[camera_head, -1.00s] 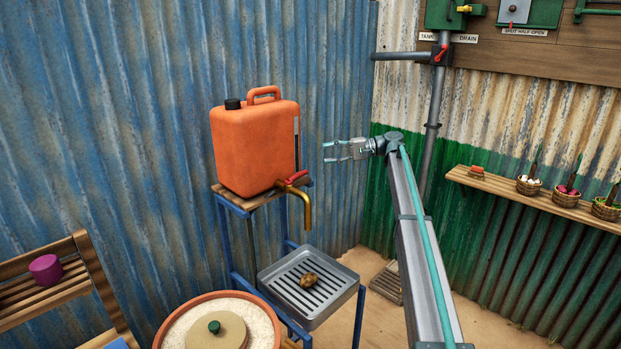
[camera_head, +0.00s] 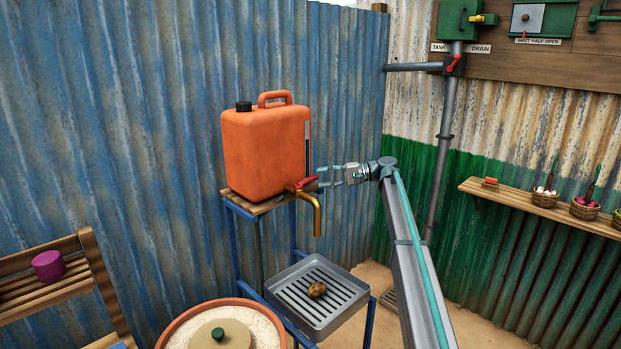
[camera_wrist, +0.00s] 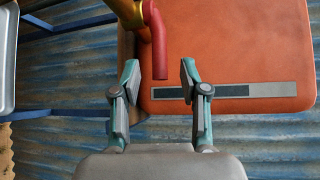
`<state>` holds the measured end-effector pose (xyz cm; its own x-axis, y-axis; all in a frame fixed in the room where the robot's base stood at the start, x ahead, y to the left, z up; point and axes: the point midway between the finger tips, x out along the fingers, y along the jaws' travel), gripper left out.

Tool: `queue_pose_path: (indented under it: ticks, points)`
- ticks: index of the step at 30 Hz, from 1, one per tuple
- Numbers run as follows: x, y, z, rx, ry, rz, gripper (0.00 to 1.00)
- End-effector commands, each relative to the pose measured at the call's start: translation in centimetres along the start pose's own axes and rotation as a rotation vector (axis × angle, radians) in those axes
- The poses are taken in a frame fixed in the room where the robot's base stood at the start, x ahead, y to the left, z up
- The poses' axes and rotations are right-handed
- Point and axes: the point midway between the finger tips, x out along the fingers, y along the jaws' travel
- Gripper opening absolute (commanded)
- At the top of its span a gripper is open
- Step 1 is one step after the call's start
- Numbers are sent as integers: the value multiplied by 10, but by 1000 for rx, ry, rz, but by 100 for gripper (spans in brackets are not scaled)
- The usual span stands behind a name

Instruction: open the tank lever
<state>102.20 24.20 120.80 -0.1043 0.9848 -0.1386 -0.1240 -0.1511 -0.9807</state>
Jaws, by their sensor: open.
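The orange tank (camera_head: 265,150) stands on a stand against the blue wall. Its brass tap (camera_head: 317,215) carries a red lever (camera_head: 306,182) that points to the right, towards my gripper. My gripper (camera_head: 321,177) is open, with its fingertips close to the lever's free end. In the wrist view the red lever (camera_wrist: 157,40) hangs down from the brass tap, and its end lies between the open fingertips of my gripper (camera_wrist: 158,72). I cannot tell whether a finger touches it. A dark gauge strip (camera_wrist: 220,91) runs along the tank's face.
A grey slatted tray (camera_head: 340,312) with a brown lump (camera_head: 317,289) sits below the tap. A second red lever (camera_head: 454,62) is on the wall pipe by the TANK and DRAIN labels. A shelf (camera_head: 520,198) with baskets is at right.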

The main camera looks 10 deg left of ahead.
Motion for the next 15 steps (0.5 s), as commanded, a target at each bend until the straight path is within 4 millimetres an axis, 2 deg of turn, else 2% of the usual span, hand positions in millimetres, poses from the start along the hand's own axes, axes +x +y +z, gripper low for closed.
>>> queue_pose_path:
  ticks: [3, 6, 10, 15]
  points:
    - [21, -2, 1, 0, -1, 0, 44]
    - [33, -1, 0, 0, -1, 0, 44]
    - [45, -1, 0, 0, 0, -1, 44]
    - [50, 0, 0, 0, 0, 0, 44]
